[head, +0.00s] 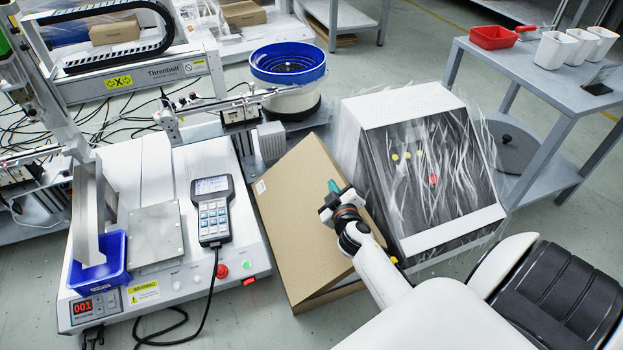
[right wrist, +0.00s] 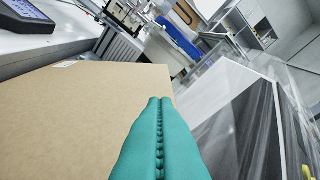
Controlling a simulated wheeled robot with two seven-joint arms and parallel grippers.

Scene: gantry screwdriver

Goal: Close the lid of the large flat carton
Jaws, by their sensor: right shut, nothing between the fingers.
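The large flat carton (head: 300,205) is brown cardboard. It lies between the white screwdriver machine and the plastic-wrapped cabinet in the head view. Its lid looks nearly down, with a gap and the side wall showing at the front edge. The lid's top also fills the left of the right wrist view (right wrist: 80,110). My right gripper (head: 333,187) is over the right part of the lid, its teal fingers (right wrist: 160,140) shut with nothing between them. I cannot tell whether the fingertips touch the lid. My left gripper is not in view.
The wrapped cabinet (head: 430,165) stands close on the right of the carton. The machine with its handheld keypad (head: 212,210) is on the left. A blue-rimmed bowl feeder (head: 288,65) is behind. A grey table (head: 530,75) with a red bin and white cups stands at right.

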